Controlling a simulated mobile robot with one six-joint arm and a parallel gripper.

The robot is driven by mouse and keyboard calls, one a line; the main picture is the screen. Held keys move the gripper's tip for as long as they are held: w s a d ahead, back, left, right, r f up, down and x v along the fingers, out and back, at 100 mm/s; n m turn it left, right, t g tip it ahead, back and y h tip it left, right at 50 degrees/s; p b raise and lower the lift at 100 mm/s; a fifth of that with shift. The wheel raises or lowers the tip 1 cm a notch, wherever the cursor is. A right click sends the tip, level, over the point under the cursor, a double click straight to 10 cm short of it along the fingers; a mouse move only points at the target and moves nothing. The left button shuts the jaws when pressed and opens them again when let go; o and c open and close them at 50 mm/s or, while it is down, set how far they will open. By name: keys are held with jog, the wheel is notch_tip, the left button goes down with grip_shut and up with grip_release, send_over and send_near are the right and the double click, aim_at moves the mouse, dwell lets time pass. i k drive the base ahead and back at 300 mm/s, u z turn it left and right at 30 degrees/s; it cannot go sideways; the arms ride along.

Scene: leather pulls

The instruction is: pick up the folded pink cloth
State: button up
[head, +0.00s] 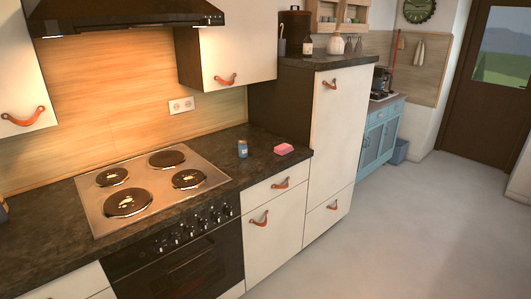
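A small folded pink cloth (284,149) lies flat on the dark countertop (262,168), close to its right end and near the tall white cabinet. A small blue jar or bottle (242,149) stands upright to the left of the cloth, apart from it. My gripper is not in view, and no part of my arm shows.
A cooktop with several dark burners (152,184) sits left of the jar, above a black oven (182,262). A dark range hood (125,14) and a white wall cabinet (232,50) hang above. Open grey floor (400,225) lies to the right.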

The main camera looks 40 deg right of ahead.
aim_at(284, 148)
jog(key=z, duration=0.55)
jog(key=k, duration=0.15)
jog(key=u, duration=2)
jog(key=k, duration=0.75)
jog(key=z, duration=0.55)
jog(key=k, duration=0.65)
jog(key=z, duration=0.9)
jog(key=i, duration=1.4)
jog(key=u, duration=0.15)
